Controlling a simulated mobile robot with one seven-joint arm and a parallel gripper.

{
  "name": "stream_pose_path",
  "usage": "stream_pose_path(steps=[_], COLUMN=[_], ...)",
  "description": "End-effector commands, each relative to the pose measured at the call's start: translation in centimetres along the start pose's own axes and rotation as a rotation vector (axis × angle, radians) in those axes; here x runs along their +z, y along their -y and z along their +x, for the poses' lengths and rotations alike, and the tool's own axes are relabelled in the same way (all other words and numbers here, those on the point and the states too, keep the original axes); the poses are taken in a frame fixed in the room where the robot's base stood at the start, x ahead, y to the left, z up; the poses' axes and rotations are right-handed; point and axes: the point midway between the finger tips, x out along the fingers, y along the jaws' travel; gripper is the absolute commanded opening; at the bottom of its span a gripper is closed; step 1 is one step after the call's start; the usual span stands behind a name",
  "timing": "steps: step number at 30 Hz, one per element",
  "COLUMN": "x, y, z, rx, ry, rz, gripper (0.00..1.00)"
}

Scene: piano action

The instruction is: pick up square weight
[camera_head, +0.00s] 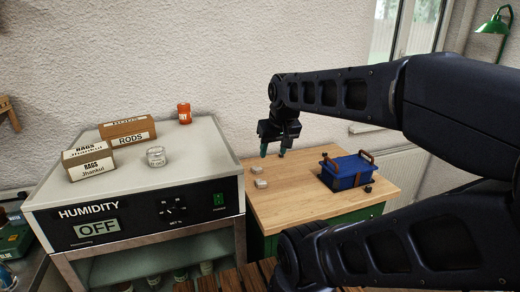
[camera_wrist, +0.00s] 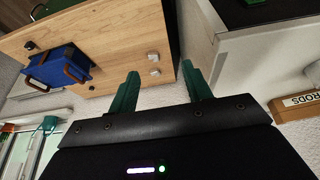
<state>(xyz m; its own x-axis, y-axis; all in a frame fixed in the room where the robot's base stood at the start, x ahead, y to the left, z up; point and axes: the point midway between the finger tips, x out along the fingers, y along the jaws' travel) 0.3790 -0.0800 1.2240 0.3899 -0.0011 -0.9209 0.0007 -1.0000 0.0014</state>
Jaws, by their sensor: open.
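Two small pale blocks lie on the wooden tabletop, a farther one (camera_head: 257,170) and a nearer one (camera_head: 261,184). Both also show in the wrist view, one (camera_wrist: 153,57) beside the other (camera_wrist: 154,72), near the table's edge. I cannot tell which of them is the square weight. A small dark piece (camera_head: 367,189) lies by the blue box; its shape is too small to tell. My gripper (camera_head: 273,152) hangs above the pale blocks, open and empty. In the wrist view its green fingers (camera_wrist: 160,72) are spread apart, with the blocks seen between and beyond the tips.
A blue box (camera_head: 347,171) with brown handles stands on the right of the wooden table (camera_head: 300,207). The humidity cabinet (camera_head: 130,195) stands to the left, with a glass jar (camera_head: 156,156), labelled boxes (camera_head: 126,131) and an orange can (camera_head: 184,113) on top.

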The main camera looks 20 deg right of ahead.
Motion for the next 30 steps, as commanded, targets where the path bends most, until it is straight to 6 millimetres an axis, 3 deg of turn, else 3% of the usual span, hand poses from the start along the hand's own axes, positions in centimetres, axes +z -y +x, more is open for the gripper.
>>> stream_pose_path(steps=[6,11,20,30], x=[-0.4,-2.6,-9.6,-17.4], y=[-0.1,-0.9,-3.4,-6.4], z=[0.0,0.5,2.5,6.8], rx=[0.006,0.045,0.148,0.226], ry=[0.004,0.03,0.115,0.234], rz=[-0.012,-0.089,-0.347,-0.652], gripper=[0.49,0.49,0.49,0.49])
